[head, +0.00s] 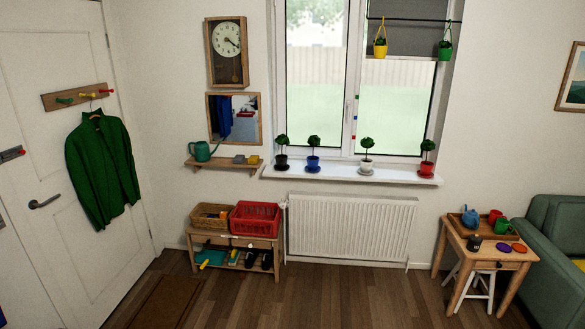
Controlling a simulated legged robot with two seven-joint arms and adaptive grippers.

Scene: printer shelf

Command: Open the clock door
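A wooden wall clock (227,52) hangs high on the wall, left of the window. It has a white dial in its upper part and a dark lower part where a pendulum faintly shows. Its door looks closed against the case. I cannot make out a handle or knob at this size. Neither of my grippers shows in the head view.
Below the clock hang a mirror (234,118) and a shelf (222,167) with a green watering can (202,151). A low bench (236,243) with baskets stands beneath. The radiator (345,229) and side table (489,256) stand right. The wooden floor in front is mostly clear.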

